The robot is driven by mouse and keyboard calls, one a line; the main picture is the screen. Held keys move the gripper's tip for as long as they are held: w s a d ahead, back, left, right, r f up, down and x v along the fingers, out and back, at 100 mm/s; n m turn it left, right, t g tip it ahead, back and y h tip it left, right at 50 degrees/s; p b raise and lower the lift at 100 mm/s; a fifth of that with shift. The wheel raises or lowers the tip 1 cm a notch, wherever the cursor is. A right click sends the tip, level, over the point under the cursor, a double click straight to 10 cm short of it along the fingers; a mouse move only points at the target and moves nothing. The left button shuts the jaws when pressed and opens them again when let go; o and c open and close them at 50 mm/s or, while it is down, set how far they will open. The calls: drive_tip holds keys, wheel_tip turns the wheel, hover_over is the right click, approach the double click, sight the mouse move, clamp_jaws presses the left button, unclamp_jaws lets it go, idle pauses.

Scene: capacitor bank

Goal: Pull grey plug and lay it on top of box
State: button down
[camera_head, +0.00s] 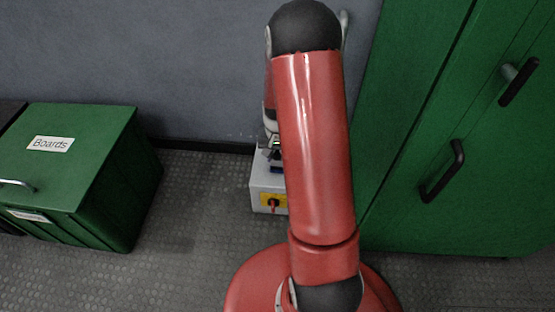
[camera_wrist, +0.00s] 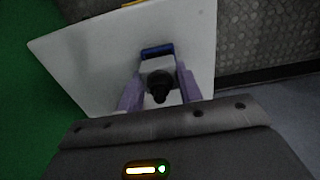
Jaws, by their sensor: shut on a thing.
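The light grey box (camera_head: 262,183) stands on the floor left of my red arm, which hides its right part. Its top (camera_wrist: 92,62) fills much of the wrist view. My gripper (camera_wrist: 159,78) is over the box top, its two purple-looking fingers shut on the grey plug (camera_wrist: 158,67), which has a dark round cable end facing the camera. A blue part (camera_wrist: 157,51) shows just beyond the plug. The plug's lower end is hidden, so I cannot tell whether it is still seated. In the head view my arm mostly covers the gripper.
A red switch on a yellow plate (camera_head: 272,204) is on the box's front. A green cabinet (camera_head: 440,130) with black handles stands close on the right. A green "Boards" chest (camera_head: 95,160) is at left. Floor between chest and box is clear; a grey wall (camera_head: 190,70) is behind.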

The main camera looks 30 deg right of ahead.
drive_tip(key=shift+r+p, duration=1.4)
drive_tip(key=shift+r, duration=0.75)
